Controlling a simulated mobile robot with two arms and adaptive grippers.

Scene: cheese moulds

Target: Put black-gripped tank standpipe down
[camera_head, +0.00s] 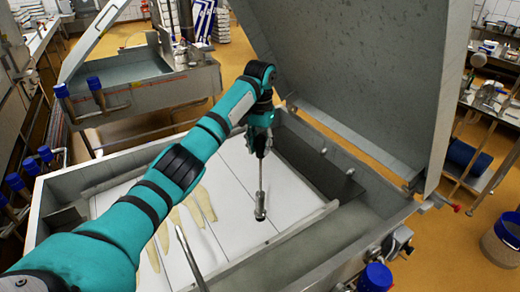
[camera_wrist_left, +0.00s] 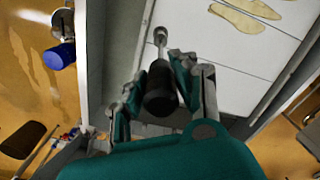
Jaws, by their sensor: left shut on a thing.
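My left gripper (camera_head: 260,145) is shut on the black-gripped tank standpipe (camera_head: 261,190) over the open tank (camera_head: 62,196). The metal pipe hangs nearly upright below the fingers, its wider lower end over the white panels inside. I cannot tell whether that end touches them. In the left wrist view, the fingers of the gripper (camera_wrist_left: 158,85) close around the black grip of the standpipe (camera_wrist_left: 161,95), and the pipe's metal end shows beyond it. My right gripper is out of view.
Flat pale pieces (camera_head: 200,204) lie on the white panels. The tank's raised lid (camera_head: 365,80) stands at the back right. A thin metal rod (camera_head: 189,258) rises at the bottom. Blue-capped fittings (camera_head: 375,276) are at the front right. Another open tank (camera_head: 140,105) stands behind.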

